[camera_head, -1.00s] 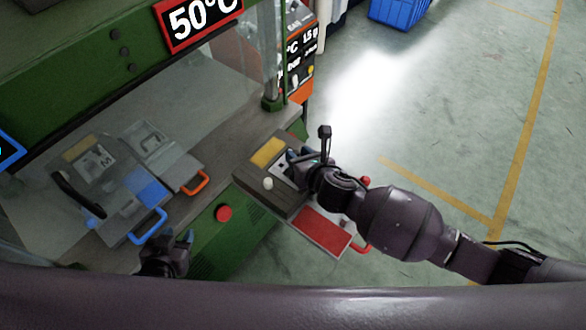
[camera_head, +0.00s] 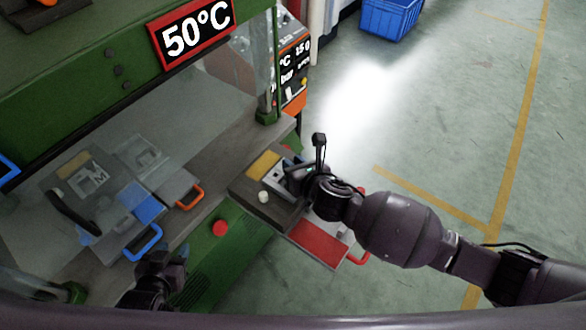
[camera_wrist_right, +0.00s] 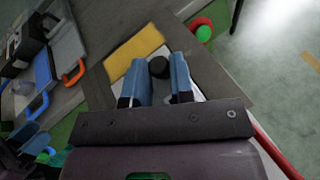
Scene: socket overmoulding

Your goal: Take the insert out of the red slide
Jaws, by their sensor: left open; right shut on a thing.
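The red slide (camera_head: 320,243), with its red handle (camera_head: 357,258), sticks out at the front of a dark block (camera_head: 246,187). My right gripper (camera_head: 286,176) is low over this block, beside its yellow pad (camera_head: 264,163). In the right wrist view the two blue fingers of the right gripper (camera_wrist_right: 162,74) are shut on a small dark round piece (camera_wrist_right: 159,67), seemingly the insert. Its lower part is hidden, and I cannot tell whether it is lifted. My left gripper (camera_head: 178,268) is open and empty at the front edge of the bench.
A blue-handled slide (camera_head: 145,242) and an orange-handled slide (camera_head: 190,200) lie to the left on the bench. A white knob (camera_head: 264,196) and a red button (camera_head: 220,228) are nearby. A machine post (camera_head: 268,100) stands behind. The floor at right is clear.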

